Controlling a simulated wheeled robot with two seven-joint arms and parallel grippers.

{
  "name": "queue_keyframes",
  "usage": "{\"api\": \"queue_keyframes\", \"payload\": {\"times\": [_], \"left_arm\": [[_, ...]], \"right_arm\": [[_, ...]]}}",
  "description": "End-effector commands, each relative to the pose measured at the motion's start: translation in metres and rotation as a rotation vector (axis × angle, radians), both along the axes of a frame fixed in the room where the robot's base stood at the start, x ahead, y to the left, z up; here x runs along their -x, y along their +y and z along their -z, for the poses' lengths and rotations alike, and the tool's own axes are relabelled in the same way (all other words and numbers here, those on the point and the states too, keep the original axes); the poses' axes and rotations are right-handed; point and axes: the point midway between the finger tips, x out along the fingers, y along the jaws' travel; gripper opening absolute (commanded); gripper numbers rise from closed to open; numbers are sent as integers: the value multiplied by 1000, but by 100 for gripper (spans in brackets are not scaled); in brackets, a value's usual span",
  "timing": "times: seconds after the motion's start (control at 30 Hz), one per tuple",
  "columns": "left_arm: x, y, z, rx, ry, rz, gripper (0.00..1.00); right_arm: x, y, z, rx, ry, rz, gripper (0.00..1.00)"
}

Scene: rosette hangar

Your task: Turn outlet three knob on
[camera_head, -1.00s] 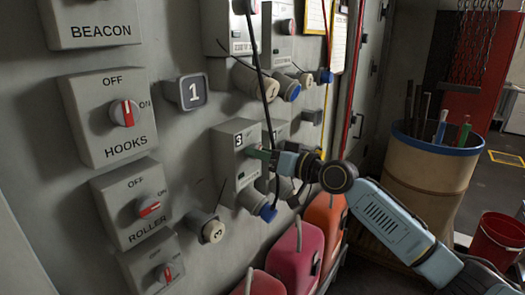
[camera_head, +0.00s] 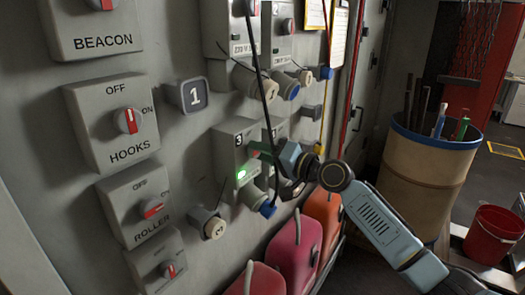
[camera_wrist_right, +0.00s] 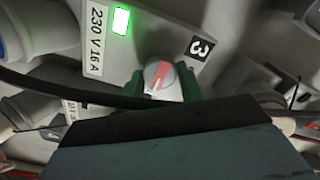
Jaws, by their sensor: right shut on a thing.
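The outlet three box (camera_head: 228,151) is a grey wall box marked 3, in the middle of the head view. A green light (camera_head: 241,174) glows on its lower front. In the right wrist view the box's knob (camera_wrist_right: 160,77), round and grey with a red mark, sits beside the "3" label and the lit green light (camera_wrist_right: 121,21). My right gripper (camera_head: 258,150) is at the box front; in the wrist view its green fingers are shut on the knob, one on each side. My left gripper is not in view.
Several switch boxes, such as HOOKS (camera_head: 112,124) and ROLLER (camera_head: 140,208), are on the wall to the left. A black cable (camera_head: 262,85) hangs in front of the outlets. Red and orange canisters (camera_head: 294,243) stand below. A barrel (camera_head: 432,178) stands at right.

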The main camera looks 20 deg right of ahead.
Motion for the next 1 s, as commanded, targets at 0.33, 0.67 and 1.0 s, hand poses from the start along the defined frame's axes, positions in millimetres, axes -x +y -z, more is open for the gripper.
{"api": "queue_keyframes", "payload": {"times": [0.33,0.67,1.0], "left_arm": [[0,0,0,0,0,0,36],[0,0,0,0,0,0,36],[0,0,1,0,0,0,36]], "right_arm": [[0,0,1,-11,10,0,15],[0,0,0,-10,8,-1,59],[5,-4,1,-7,7,1,59]]}}
